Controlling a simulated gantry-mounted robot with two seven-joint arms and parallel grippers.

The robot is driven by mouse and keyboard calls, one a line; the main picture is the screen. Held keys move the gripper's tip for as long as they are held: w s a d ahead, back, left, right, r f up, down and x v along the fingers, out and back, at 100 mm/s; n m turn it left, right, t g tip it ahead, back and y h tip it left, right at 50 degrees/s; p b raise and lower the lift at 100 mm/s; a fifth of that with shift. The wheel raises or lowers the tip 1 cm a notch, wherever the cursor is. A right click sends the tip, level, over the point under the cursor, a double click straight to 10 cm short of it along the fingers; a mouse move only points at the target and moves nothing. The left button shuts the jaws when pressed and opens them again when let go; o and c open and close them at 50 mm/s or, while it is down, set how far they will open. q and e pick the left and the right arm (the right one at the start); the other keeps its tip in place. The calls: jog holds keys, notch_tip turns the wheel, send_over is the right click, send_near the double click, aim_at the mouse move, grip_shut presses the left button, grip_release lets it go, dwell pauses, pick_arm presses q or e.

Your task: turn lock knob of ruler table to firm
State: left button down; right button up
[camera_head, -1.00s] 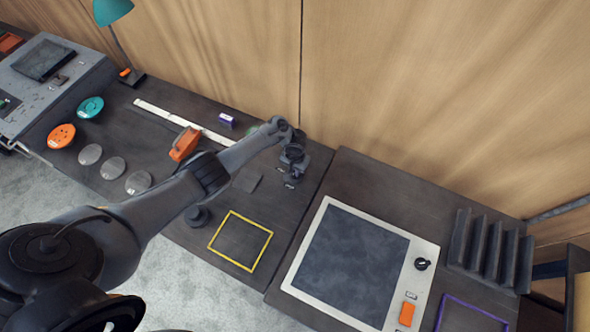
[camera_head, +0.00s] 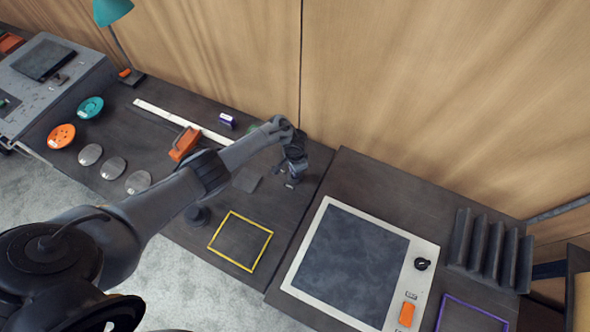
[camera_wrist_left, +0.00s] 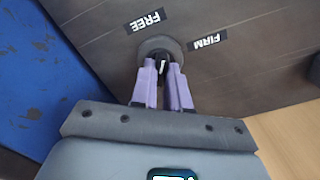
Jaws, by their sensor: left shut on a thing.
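The lock knob (camera_wrist_left: 158,46) is a dark round knob in the left wrist view, on the dark surface of the ruler table. A white FREE label (camera_wrist_left: 145,21) is at its upper left and a white FIRM label (camera_wrist_left: 207,40) at its right. My left gripper (camera_wrist_left: 163,66) is shut on the knob with its purple fingers, and a small white mark shows between the tips. In the head view my left gripper (camera_head: 291,182) is at the right end of the ruler table (camera_head: 285,215), and the wrist hides the knob. My right gripper is in neither view.
A long white ruler (camera_head: 185,122) and an orange block (camera_head: 184,144) lie left of my left gripper. A yellow square outline (camera_head: 240,241) is in front. A light-framed dark panel (camera_head: 352,262) is on the right-hand table.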

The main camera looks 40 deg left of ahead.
pick_arm(q)
jog(key=m+b, duration=0.1)
jog(key=m, duration=0.4)
jog(key=shift+m, duration=0.3)
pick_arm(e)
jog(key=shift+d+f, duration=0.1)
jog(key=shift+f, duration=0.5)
pick_arm(q)
jog(key=m+b, duration=0.1)
jog(key=m, duration=0.4)
jog(key=shift+m+b, duration=0.4)
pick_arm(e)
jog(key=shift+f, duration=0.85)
pick_arm(q)
jog(key=c, duration=1.1)
grip_release()
